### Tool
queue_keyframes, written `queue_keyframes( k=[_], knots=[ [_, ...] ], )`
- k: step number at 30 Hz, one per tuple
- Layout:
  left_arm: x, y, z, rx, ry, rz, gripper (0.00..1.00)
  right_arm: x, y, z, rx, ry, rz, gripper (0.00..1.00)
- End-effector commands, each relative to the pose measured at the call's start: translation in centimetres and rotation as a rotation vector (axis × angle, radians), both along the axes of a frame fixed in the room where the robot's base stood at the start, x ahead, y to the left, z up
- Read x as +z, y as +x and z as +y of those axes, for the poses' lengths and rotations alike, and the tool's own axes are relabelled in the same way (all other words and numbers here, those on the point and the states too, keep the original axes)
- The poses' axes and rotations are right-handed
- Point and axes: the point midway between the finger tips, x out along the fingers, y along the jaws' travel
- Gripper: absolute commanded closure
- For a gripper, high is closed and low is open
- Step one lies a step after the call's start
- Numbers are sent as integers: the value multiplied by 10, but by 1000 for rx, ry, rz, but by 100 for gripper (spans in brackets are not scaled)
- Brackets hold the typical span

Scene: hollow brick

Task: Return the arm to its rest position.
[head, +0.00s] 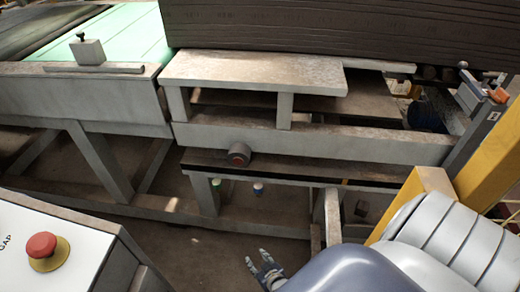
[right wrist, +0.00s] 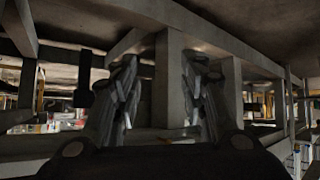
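My right gripper (head: 260,262) shows small at the bottom of the head view, beside my pale arm. It hangs low in front of the machine frame. Its fingers are spread apart, with nothing between them that I can make out. In the right wrist view the right gripper (right wrist: 161,88) also shows two fingers apart. A grey upright post (right wrist: 168,85) shows in the gap between them; I cannot tell how far off it is. My left gripper is not in the head view.
The grey machine frame (head: 310,139) fills the middle, with a dark ribbed block (head: 340,28) above. A control box with a red button (head: 41,245) stands at lower left. A yellow post (head: 487,150) is close to my arm at right. Open floor (head: 195,245) shows at bottom centre-left.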

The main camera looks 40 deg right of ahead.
Motion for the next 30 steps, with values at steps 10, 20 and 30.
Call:
queue_keyframes(
  k=[10, 20, 30],
  knots=[
    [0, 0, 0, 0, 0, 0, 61, 0, 0, 0, 0, 0, 1, 61],
    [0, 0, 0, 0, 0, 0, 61, -31, -43, 17, 63, 20, 132, 61],
    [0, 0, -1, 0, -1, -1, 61, -109, -243, 46, 261, 37, 652, 61]
  ],
)
